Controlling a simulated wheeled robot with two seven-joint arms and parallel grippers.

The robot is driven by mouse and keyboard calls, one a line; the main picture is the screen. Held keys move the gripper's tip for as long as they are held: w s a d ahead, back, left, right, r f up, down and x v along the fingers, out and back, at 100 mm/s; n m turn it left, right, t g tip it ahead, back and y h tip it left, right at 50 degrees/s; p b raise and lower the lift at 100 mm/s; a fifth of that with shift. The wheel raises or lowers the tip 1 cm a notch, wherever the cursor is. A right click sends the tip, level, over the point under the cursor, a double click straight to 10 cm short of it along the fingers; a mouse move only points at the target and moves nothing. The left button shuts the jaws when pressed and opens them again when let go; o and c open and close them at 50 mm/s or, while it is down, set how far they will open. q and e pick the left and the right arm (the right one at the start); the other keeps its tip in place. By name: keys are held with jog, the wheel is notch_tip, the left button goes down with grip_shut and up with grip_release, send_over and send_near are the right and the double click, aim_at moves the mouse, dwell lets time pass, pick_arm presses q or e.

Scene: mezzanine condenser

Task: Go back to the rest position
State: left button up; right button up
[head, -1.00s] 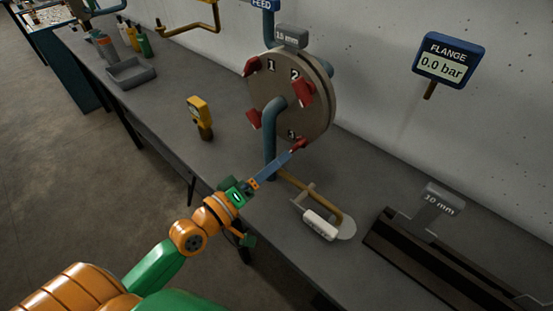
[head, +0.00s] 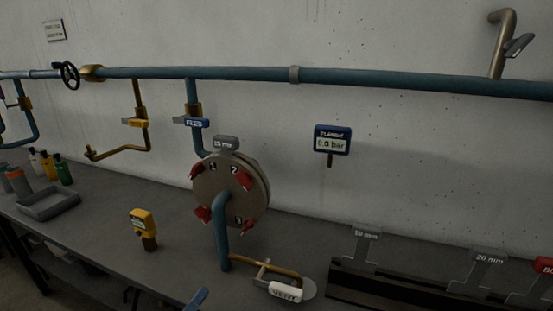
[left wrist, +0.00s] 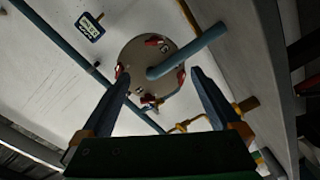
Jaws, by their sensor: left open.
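My left gripper (left wrist: 160,74) is open in the left wrist view, its two blue fingers apart with nothing seen between them. The round flange (left wrist: 150,52) with red clamps shows beyond the fingertips, apart from them as far as I can tell. In the head view only a blue finger of my left gripper (head: 196,299) shows at the bottom edge, in front of the bench and below the flange (head: 250,205). The rest of the left arm is out of the head view. My right gripper is not in view.
On the grey bench (head: 105,235) stand a yellow meter (head: 144,228), a grey tray (head: 50,204) and several bottles at the left. The white VENT handle (head: 286,292) is near the front. A dark rack (head: 400,290) with size labels is at right. The flange display (head: 332,141) reads 0.0 bar.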

pick_arm(q)
jog(key=s+a+f+m+g+y, duration=0.1)
jog(key=s+a+f+g+y, duration=0.1)
jog(key=f, duration=0.7)
jog(key=s+a+f+m+g+y, duration=0.1)
jog(key=s+f+g, duration=0.15)
jog(key=f, duration=0.65)
jog(key=s+a+f+m+g+y, duration=0.1)
jog(key=s+a+f+g+y, duration=0.1)
jog(key=f, duration=0.7)
jog(key=s+d+f+m+g, duration=0.1)
jog(key=s+f+m+g, duration=0.1)
jog(key=s+f, duration=0.3)
jog(key=s+d+f+m+g, duration=0.1)
jog(key=s+f+m+g, duration=0.2)
jog(key=s, duration=0.9)
jog(key=s+d+f+m+g, duration=0.1)
jog(key=s+f+g, duration=0.3)
jog(key=s+f, duration=0.4)
jog(key=shift+s+m+y, duration=0.3)
jog(key=shift+m+y, duration=0.1)
jog(key=shift+m, duration=0.3)
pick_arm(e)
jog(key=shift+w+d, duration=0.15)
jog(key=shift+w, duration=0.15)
pick_arm(q)
jog(key=shift+c, duration=0.2)
